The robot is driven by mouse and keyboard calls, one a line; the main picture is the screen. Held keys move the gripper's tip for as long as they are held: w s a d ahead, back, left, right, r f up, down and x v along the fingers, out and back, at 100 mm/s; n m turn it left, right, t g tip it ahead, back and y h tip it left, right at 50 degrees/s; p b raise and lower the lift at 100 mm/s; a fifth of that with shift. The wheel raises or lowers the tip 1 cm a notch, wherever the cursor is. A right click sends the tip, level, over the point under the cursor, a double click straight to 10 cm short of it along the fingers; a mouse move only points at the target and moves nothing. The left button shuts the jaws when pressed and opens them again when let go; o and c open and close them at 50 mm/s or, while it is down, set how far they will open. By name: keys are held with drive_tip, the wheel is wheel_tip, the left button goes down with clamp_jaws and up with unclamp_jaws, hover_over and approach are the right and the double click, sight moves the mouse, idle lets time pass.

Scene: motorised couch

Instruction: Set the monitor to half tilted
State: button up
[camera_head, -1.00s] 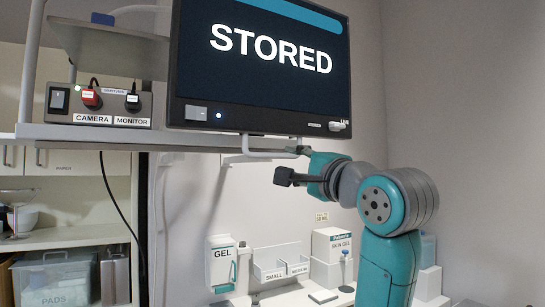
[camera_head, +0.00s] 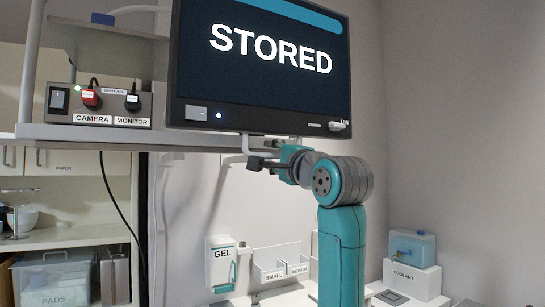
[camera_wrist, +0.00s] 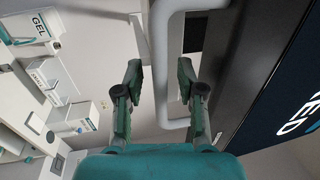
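The monitor (camera_head: 262,70) hangs at upper centre in the head view, its screen reading "STORED" and facing forward, looking about upright. A pale bar handle (camera_head: 246,150) runs beneath its lower edge. In the wrist view the handle (camera_wrist: 161,70) passes between my gripper's open fingers (camera_wrist: 158,75), with gaps visible on both sides; the monitor's dark edge (camera_wrist: 262,75) is at right. In the head view my gripper (camera_head: 275,146) is just under the monitor's bottom edge at the handle, and part of its fingers is hidden there.
A switch box (camera_head: 98,104) labelled CAMERA and MONITOR sits on the shelf (camera_head: 80,132) at left. Below are a GEL dispenser (camera_head: 221,262), small bins (camera_head: 278,264) and a coolant box (camera_head: 412,275). The wall at right is clear.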

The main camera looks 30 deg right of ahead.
clamp_jaws()
drive_tip(key=shift+w+f, duration=0.1)
drive_tip(key=shift+w, duration=1.65)
drive_tip(key=shift+o, duration=0.4)
unclamp_jaws()
drive_tip(key=v, duration=1.2)
